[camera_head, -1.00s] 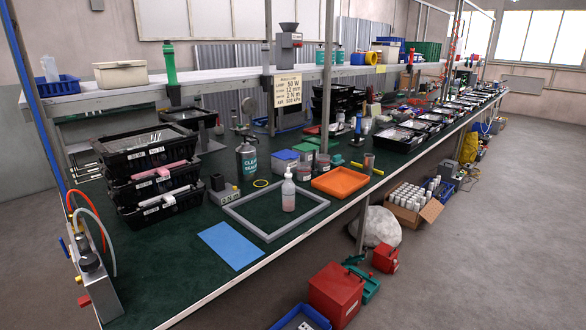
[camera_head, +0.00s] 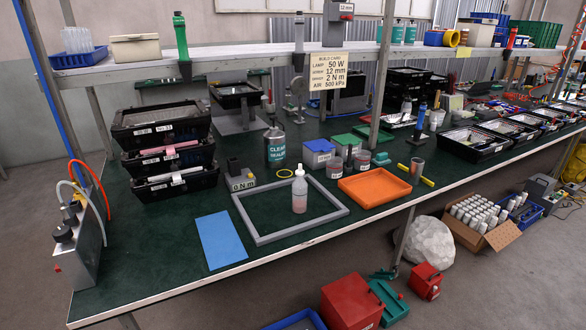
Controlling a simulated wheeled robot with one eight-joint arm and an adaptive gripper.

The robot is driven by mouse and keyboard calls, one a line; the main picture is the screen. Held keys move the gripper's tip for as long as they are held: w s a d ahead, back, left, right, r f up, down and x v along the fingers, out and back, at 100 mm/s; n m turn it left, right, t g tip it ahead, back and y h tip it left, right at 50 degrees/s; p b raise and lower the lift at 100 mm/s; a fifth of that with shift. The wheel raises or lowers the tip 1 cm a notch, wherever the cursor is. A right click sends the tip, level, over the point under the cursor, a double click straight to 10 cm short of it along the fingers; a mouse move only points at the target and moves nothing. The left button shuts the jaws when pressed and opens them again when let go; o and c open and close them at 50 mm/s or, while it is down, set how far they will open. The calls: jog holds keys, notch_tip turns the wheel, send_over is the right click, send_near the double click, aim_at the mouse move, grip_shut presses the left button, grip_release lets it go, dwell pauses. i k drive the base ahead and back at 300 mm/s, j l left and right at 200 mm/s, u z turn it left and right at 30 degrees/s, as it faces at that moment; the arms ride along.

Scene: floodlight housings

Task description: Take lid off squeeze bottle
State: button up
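A clear squeeze bottle (camera_head: 299,194) with a pale lid (camera_head: 299,171) stands upright on the green bench mat, inside a grey rectangular frame (camera_head: 262,239). The lid is on the bottle. My gripper and arm do not show in this view.
A blue sheet (camera_head: 228,240) lies left of the frame and an orange tray (camera_head: 374,187) right of it. Stacked black trays (camera_head: 160,130) are at left. Red boxes (camera_head: 349,303) are on the floor in front.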

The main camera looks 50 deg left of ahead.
aim_at(299, 171)
jog(key=i+u, duration=0.25)
jog(key=u, duration=0.25)
jog(key=i+u, duration=0.2)
jog(key=u, duration=0.3)
jog(key=i+l+u, duration=0.1)
jog(key=i+u, duration=0.15)
jog(key=u, duration=0.2)
